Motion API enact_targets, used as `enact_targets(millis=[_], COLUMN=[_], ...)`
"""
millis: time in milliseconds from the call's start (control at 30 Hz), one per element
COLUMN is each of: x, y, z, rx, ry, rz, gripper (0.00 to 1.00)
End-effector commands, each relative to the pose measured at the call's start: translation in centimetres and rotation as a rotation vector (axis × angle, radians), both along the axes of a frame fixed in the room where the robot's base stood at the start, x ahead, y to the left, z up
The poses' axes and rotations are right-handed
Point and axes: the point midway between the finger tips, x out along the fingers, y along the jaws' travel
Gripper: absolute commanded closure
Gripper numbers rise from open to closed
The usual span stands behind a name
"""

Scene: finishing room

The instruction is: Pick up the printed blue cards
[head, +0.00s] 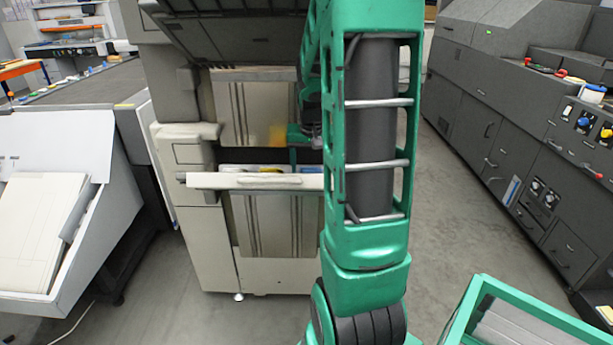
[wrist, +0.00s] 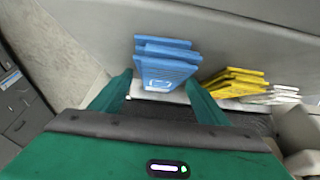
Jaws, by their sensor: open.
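The printed blue cards (wrist: 166,62) stand in a small, slightly uneven stack at the upper middle of the wrist view. In the head view a bit of blue (head: 311,168) shows at the right end of the machine's tray, beside my arm. My gripper (wrist: 159,80) is open, with one green finger on each side of the blue stack's lower part. I cannot tell whether the fingers touch the cards. In the head view my gripper (head: 303,136) is small and partly hidden by my arm, just above the tray.
Yellow cards (wrist: 233,82) and white cards (wrist: 272,95) stand to the right of the blue ones in the wrist view. The beige machine's tray has a pale front bar (head: 250,181). A green crate (head: 478,290) stands at the lower right.

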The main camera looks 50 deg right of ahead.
Motion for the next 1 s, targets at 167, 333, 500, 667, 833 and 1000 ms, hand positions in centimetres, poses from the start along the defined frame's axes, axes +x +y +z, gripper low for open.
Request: enact_targets(millis=[167, 333, 500, 667, 833, 1000], x=[0.0, 0.0, 0.0, 0.0, 0.0, 0.1], y=[0.0, 0.0, 0.0, 0.0, 0.0, 0.0], z=[0.0, 0.0, 0.0, 0.0, 0.4, 1.9], rx=[0.0, 0.0, -0.001, -0.001, -0.002, -0.002], ry=[0.0, 0.0, -0.001, -0.001, -0.001, -0.003], rz=[0.0, 0.0, 0.0, 0.0, 0.0, 0.0], gripper=[0.31, 0.53, 0.82, 0.82, 0.82, 0.82])
